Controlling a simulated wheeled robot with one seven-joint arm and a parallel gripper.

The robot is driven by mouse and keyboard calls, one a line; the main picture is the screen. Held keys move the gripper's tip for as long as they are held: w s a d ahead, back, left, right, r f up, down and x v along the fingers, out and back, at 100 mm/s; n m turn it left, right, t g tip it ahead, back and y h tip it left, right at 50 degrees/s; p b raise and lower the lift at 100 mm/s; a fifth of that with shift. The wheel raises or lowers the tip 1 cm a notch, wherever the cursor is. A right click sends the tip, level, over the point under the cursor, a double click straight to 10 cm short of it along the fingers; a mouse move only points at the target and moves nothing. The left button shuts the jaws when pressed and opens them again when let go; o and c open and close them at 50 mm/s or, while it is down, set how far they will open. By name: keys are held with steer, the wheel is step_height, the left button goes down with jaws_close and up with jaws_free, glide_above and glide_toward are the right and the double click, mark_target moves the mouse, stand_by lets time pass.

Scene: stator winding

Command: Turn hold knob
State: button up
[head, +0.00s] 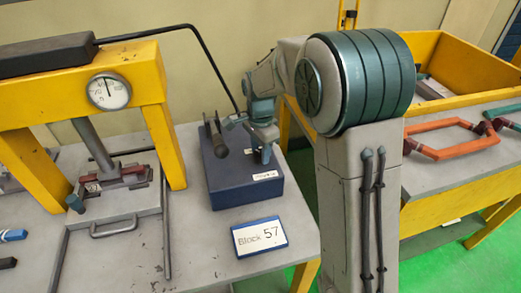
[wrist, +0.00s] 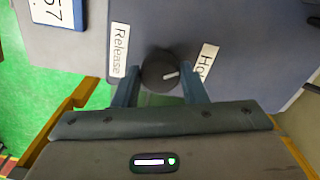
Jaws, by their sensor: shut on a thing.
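The knob (wrist: 158,70) is round and dark with a white pointer line. In the wrist view it sits between the two fingers of my gripper (wrist: 160,76), which is shut on it. A "Release" label (wrist: 118,50) is on the left. In the head view my gripper (head: 266,148) is at that box's right side, and the knob is hidden.
A "Block 57" sign (head: 259,237) lies in front of the box on the grey table (head: 200,250). A yellow press (head: 80,80) with a gauge stands left, its black lever (head: 205,55) reaching over the box. A yellow-edged table (head: 470,110) with orange frames is at right.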

steer(key=n, duration=1.1)
steer(key=shift+r, duration=0.1)
steer(key=n, duration=0.8)
steer(key=shift+p, duration=0.35)
steer(key=n, duration=0.3)
steer(key=shift+d+n+p, duration=0.1)
steer(key=shift+n+p, duration=0.3)
steer(key=n+p, duration=0.2)
steer(key=n, duration=0.4)
steer(key=shift+w, duration=0.1)
steer(key=shift+n, duration=0.3)
steer(key=o, duration=1)
steer(key=shift+c, duration=0.2)
